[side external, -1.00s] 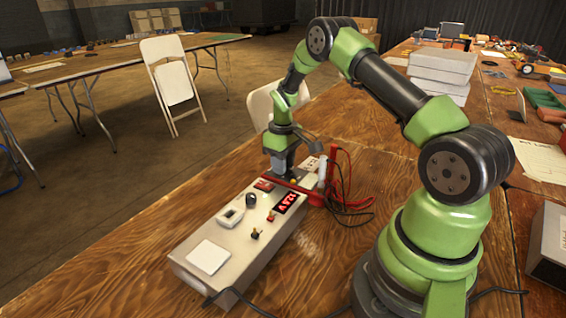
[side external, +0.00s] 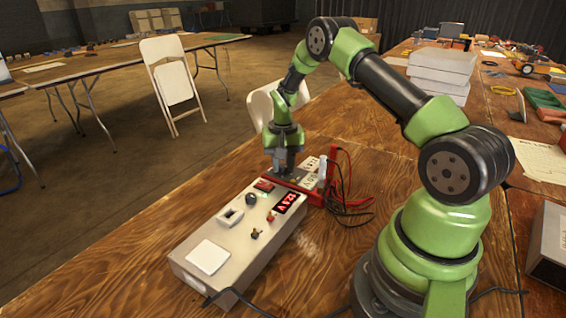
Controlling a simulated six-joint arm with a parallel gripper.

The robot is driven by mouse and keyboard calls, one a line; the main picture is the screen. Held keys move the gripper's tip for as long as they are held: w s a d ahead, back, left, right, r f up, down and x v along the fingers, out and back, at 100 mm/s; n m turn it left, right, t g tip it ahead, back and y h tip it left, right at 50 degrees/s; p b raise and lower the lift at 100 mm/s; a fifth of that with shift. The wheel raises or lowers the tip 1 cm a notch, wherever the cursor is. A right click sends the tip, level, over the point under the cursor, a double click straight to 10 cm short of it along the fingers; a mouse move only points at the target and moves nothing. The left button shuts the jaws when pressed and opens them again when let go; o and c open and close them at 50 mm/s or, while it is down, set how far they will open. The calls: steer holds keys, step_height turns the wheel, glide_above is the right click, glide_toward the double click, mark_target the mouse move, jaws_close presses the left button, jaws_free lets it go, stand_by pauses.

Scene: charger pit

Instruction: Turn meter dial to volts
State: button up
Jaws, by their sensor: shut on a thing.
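My gripper (side external: 284,170) points straight down at the far end of the long grey box, over the meter (side external: 310,181) with its red edging. Its fingers are shut on the meter dial, which they mostly hide. I cannot read the dial's pointer or marks from here. The grey box (side external: 207,257) lies on the wooden table and carries a red-lit display (side external: 286,203), a dark round knob (side external: 251,199) and small switches.
A red upright frame (side external: 334,168) and red and black leads (side external: 345,200) stand close to the right of my gripper. The table (side external: 130,240) left of the box is clear. White boxes (side external: 441,70) are stacked further back.

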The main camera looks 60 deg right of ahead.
mark_target(283, 166)
steer(key=shift+m, duration=0.8)
steer(key=o, duration=0.9)
steer(key=shift+r, duration=0.1)
step_height(283, 166, up, 10)
steer(key=shift+f, duration=0.1)
